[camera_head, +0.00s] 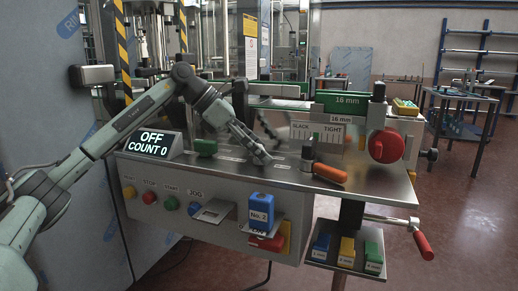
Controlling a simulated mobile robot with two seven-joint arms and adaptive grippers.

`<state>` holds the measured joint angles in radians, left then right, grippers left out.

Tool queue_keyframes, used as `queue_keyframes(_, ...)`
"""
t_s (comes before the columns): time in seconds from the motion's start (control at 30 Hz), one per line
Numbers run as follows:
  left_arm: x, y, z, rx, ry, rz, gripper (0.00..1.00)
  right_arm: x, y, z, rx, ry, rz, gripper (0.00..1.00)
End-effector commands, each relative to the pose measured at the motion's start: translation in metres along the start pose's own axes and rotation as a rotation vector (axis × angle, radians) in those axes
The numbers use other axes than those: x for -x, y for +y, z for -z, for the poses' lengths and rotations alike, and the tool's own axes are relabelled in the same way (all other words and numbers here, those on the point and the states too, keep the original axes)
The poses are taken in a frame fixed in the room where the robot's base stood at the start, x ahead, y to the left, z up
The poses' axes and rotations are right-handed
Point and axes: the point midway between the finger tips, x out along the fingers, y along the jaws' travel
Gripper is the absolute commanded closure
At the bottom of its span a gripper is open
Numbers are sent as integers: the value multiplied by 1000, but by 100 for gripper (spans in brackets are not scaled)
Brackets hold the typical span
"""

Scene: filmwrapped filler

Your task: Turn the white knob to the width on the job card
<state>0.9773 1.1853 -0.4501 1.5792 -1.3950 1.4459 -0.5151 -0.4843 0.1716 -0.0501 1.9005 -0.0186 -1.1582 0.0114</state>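My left arm comes in from the left, and its gripper (262,156) is low over the metal bench top, pointing down to the right. The gap between its fingers is too small to make out. I cannot pick out a white knob with certainty; a large red knob (386,146) is on the right end of the machine. A green block (342,103) marked 16 mm is on top, with a second 16 mm label below it. I cannot identify a job card for certain. My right gripper is not in view.
A display (155,144) reads OFF, COUNT 0. A SLACK–TIGHT gauge (318,132) stands behind a dark post (307,155). Below are buttons, a blue No. 2 block (261,209), and a red-handled crank (423,245).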

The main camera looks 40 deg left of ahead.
Motion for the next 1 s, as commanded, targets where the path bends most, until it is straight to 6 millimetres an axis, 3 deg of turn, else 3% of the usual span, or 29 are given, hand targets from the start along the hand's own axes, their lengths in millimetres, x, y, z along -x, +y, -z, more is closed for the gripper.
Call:
queue_keyframes(0.37, 7, 1, 0, 1, 0, -2, 25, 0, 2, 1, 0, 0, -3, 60)
queue_keyframes(0.8, 91, 0, 0, 0, -2, -2, 25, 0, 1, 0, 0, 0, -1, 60)
queue_keyframes(1.0, 116, 0, 0, 0, -1, -2, 25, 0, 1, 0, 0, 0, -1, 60)
